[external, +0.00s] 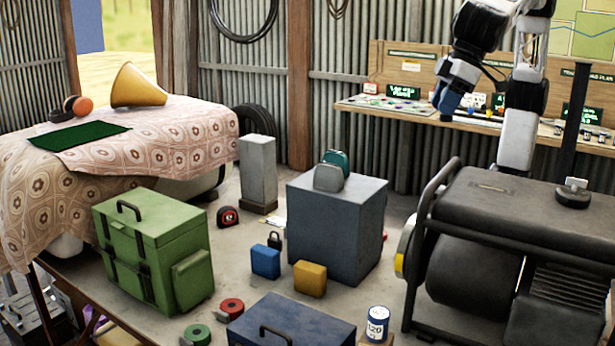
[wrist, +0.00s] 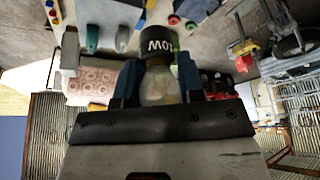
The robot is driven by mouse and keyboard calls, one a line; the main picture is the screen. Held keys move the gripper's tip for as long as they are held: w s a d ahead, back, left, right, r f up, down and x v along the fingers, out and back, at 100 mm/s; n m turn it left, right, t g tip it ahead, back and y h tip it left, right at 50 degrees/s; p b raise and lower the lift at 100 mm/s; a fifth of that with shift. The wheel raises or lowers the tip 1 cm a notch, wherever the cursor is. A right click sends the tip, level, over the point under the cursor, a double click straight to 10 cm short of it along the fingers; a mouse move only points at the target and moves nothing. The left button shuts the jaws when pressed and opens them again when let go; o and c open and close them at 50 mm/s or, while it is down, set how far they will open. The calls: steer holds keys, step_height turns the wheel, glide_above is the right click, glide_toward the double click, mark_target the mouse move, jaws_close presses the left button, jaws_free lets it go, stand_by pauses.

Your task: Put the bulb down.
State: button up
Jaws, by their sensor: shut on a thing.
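The bulb (wrist: 159,86) is in the wrist view, between the two blue fingers of my gripper (wrist: 156,72). It has a pale, clear glass body and a black cap with white lettering. My gripper is shut on it, with the glass close to the palm and the black cap pointing outward. In the external view my gripper (external: 447,98) is high at the upper right, in front of the wall bench. I cannot make out the bulb there.
A dark grey cabinet (external: 335,235) with rounded teal and grey things on top stands mid-floor. A green case (external: 150,255), blue block (external: 265,262) and yellow block (external: 310,279) are around it. A generator (external: 475,240) fills the right. The cloth-covered table (external: 195,135) is left.

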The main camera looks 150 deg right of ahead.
steer(key=shift+w+d+f+m+g, duration=1.3)
steer(key=shift+w+d+m+g, duration=0.8)
steer(key=shift+w+d+m, duration=4.25)
step_height(320, 180, down, 34)
steer(key=d+n, duration=0.1)
steer(key=d, duration=0.1)
steer(key=shift+w+d+n+h, duration=0.2)
steer(key=shift+d+n+h, duration=0.15)
steer(key=shift+d+h, duration=0.05)
steer(key=shift+f, duration=0.1)
steer(key=shift+f, duration=3.1)
steer(key=shift+f, duration=1.9)
steer(key=shift+f, duration=0.15)
